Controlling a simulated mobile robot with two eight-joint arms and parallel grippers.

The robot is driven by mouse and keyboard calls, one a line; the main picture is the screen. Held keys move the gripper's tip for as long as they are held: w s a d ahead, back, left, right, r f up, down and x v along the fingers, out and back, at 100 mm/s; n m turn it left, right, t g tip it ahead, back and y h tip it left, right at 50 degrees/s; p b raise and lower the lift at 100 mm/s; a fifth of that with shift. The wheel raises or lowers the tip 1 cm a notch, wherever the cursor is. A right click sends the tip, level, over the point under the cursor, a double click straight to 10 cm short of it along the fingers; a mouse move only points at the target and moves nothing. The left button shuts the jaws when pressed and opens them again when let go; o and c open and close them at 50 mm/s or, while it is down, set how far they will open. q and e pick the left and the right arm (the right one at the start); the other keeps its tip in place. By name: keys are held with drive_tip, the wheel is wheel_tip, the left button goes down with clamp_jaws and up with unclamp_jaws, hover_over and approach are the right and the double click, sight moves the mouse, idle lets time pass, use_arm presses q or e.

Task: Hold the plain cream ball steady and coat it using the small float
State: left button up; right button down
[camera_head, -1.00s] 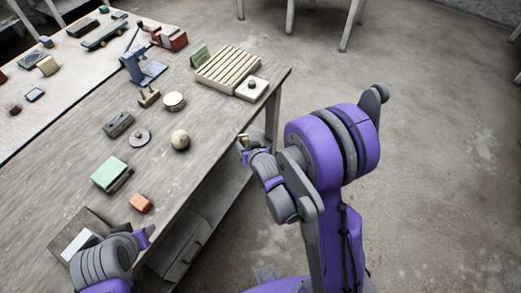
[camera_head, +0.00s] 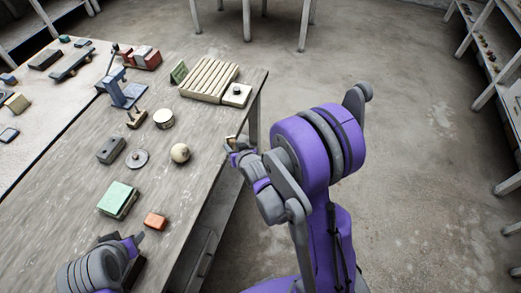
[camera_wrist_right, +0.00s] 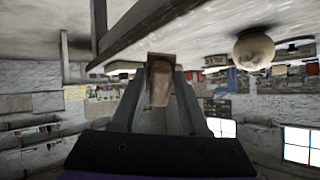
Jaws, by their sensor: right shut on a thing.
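The plain cream ball (camera_head: 180,153) rests on the grey wooden table near its right edge. It also shows in the right wrist view (camera_wrist_right: 253,50), where the picture is upside down. My right gripper (camera_head: 233,146) is at the table's right edge, to the right of the ball and apart from it. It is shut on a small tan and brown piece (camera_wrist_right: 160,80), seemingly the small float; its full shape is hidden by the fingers. My left gripper (camera_head: 137,239) is at the lower left, below an orange block; its fingers are too unclear to read.
Near the ball are a round grey disc (camera_head: 137,159), a round tin (camera_head: 163,119), a dark grey block (camera_head: 111,150), a green block (camera_head: 118,199) and the orange block (camera_head: 155,221). A slatted rack (camera_head: 209,81) stands farther back. Open floor lies right of the table.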

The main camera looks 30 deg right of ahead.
sight(186, 152)
drive_tip(key=shift+d, duration=0.25)
drive_tip(key=shift+w+a+m+g+y+b, duration=0.1)
drive_tip(key=shift+a+m+g+y+b, duration=0.3)
drive_tip(key=shift+a, duration=0.3)
drive_tip(key=a+y, duration=0.1)
drive_tip(key=a+r+m+g+y, duration=0.1)
drive_tip(key=a, duration=0.1)
drive_tip(key=w+a+m+y, duration=0.1)
drive_tip(key=shift+a+r+g, duration=0.15)
drive_tip(key=shift+a+g, duration=0.05)
drive_tip(key=shift+g, duration=0.1)
drive_tip(key=w+a+y, duration=0.1)
drive_tip(key=a, duration=0.1)
drive_tip(key=w+a+f+m+g+y+b, duration=0.1)
drive_tip(key=a, duration=0.2)
drive_tip(key=w+a+m+y+b, duration=0.1)
drive_tip(key=a+y, duration=0.1)
drive_tip(key=shift+w+a+f+g, duration=0.15)
drive_tip(key=shift+a+f+g, duration=0.1)
drive_tip(key=shift+f+g, duration=0.1)
drive_tip(key=shift+w+a+f, duration=0.1)
drive_tip(key=shift+w+a, duration=0.05)
drive_tip(key=shift+w, duration=0.25)
use_arm(q)
drive_tip(key=shift+g, duration=0.3)
drive_tip(key=s+f, duration=0.2)
drive_tip(key=f, duration=0.1)
drive_tip(key=s+f, duration=0.1)
drive_tip(key=shift+d+f, duration=0.25)
drive_tip(key=shift+f, duration=0.15)
